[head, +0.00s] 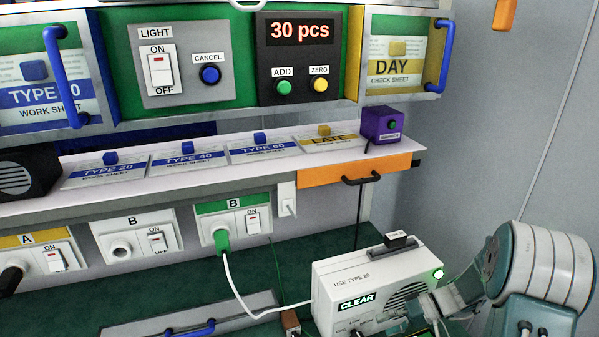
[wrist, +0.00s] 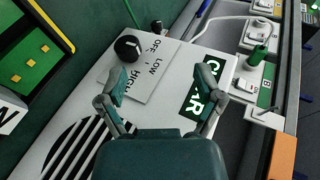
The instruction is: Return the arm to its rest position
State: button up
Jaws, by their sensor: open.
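My gripper (wrist: 160,82) is open in the wrist view, its two fingers spread with nothing between them. It faces the front of a white box (head: 345,277) with a CLEAR label, a USE TYPE 20 marking and a lit green lamp. In the wrist view the same box (wrist: 80,112) shows a black knob (wrist: 128,47) beside OFF, LOW and HIGH marks. I cannot tell whether the fingers touch the box. In the head view my arm comes in from the lower right, close to the box's right side; the fingertips are hard to make out there.
A green plug (head: 222,240) sits in the right-hand B socket, and its white cable runs to the box. A shelf (head: 390,150) with an orange drawer front (head: 355,172) hangs above. A grey tray (head: 190,318) lies left of the box. The right wall (head: 520,110) is mostly clear.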

jog(key=s+a+r+t+h, duration=0.2)
jog(key=s+r+h, duration=0.4)
jog(key=s+r, duration=0.3)
jog(key=s+a+r+m+t+h, duration=0.1)
jog(key=s+a+r+t+h, duration=0.2)
jog(key=s+r+h, duration=0.3)
jog(key=shift+s+a+r+t, duration=0.45)
jog(key=shift+s+r, duration=1.65)
jog(key=shift+r, duration=0.95)
jog(key=shift+d, duration=0.1)
